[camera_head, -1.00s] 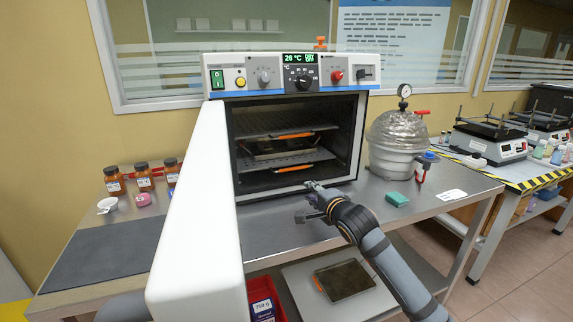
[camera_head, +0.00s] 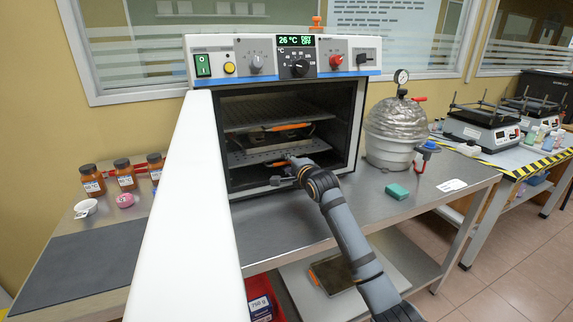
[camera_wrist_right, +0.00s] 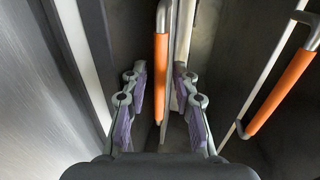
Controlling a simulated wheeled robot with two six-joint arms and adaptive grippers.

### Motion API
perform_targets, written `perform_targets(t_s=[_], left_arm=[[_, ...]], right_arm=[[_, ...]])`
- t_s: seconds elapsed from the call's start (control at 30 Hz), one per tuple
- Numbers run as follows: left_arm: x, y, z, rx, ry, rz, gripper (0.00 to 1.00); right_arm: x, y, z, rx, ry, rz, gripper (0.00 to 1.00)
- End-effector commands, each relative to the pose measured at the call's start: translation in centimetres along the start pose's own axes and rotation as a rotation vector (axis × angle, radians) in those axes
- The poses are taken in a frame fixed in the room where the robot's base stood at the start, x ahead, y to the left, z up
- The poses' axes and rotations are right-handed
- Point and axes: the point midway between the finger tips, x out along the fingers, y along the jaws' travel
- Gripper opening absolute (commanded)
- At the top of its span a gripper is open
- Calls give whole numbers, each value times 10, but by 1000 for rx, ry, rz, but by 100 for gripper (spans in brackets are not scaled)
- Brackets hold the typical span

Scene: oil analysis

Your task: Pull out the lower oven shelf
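The oven (camera_head: 277,60) stands on the metal table with its white door (camera_head: 185,210) swung open to the left. Inside, the upper shelf (camera_head: 265,107) and the perforated lower shelf (camera_head: 250,156) are both in the chamber. An orange handle (camera_head: 287,126) shows at the upper shelf. My right gripper (camera_head: 290,166) is at the oven opening, in front of the lower shelf, and hides its handle in the head view. In the right wrist view, my right gripper (camera_wrist_right: 161,100) is open, with the lower orange handle (camera_wrist_right: 161,75) between its fingers, apart from both. The upper handle (camera_wrist_right: 281,92) is off to the right. My left gripper is out of view.
Brown bottles (camera_head: 125,174) stand left of the door. The table (camera_head: 290,228) before the oven is clear apart from my arm.

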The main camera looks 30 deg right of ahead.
Motion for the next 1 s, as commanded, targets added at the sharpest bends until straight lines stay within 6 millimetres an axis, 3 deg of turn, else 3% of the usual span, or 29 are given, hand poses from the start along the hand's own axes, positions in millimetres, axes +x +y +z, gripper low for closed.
perform_targets(t_s=[0.37, 0.6, 1.0], left_arm=[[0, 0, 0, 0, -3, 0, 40], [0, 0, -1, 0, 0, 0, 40], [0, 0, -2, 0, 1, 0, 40]], right_arm=[[10, 0, 1, -1, -1, 0, 28], [10, 0, 0, 0, -1, 0, 0], [10, 1, 0, 0, -1, 1, 0]])
